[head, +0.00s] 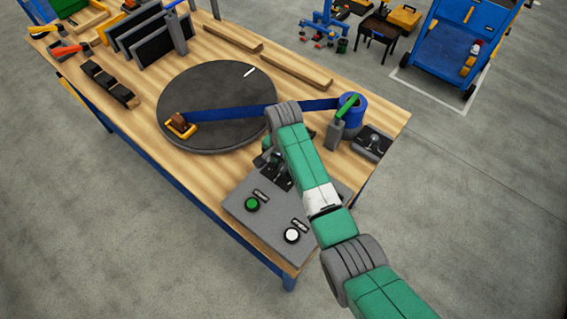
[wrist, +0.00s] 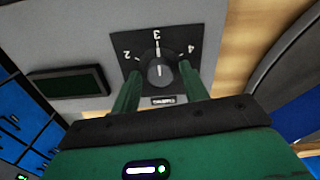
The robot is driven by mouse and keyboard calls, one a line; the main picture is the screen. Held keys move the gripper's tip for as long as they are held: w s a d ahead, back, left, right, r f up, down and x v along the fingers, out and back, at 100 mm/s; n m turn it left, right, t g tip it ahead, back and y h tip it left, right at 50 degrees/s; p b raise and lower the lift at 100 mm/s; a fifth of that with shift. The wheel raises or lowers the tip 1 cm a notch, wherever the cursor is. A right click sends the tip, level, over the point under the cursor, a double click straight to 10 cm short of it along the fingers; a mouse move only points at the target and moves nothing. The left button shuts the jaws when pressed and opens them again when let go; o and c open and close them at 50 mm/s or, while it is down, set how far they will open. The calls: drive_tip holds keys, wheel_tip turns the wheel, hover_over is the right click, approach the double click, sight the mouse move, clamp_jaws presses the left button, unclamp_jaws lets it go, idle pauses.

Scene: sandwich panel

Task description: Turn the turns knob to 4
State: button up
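The turns knob (wrist: 161,74) is a dark round knob on a black square plate with white marks 2, 3 and 4, in the wrist view. Its white line points at or close to 3. A small label below it is too blurred to read surely. My gripper (wrist: 160,69) is open, with one green finger on each side of the knob and a visible gap to it. In the head view my gripper (head: 274,172) is over the far part of the grey control panel (head: 270,228), and the arm hides the knob.
The panel carries a green button (head: 251,204), a white button (head: 292,235) and a dark display (wrist: 67,82). Beyond it lie a round dark turntable (head: 215,90), a blue strap (head: 232,113) and a blue roll (head: 352,109) on the wooden bench (head: 205,45).

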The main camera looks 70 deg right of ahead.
drive_tip(key=c, duration=0.7)
drive_tip(key=shift+r+m+p, duration=0.15)
drive_tip(key=shift+m+p, duration=0.15)
drive_tip(key=shift+p, duration=0.05)
drive_tip(key=shift+m+p, duration=0.55)
drive_tip(key=shift+m, duration=0.05)
drive_tip(key=m+p, duration=0.2)
drive_tip(key=m, duration=0.1)
drive_tip(key=shift+m, duration=0.3)
drive_tip(key=m+p, duration=0.1)
drive_tip(key=m, duration=0.2)
drive_tip(key=shift+m, duration=1.8)
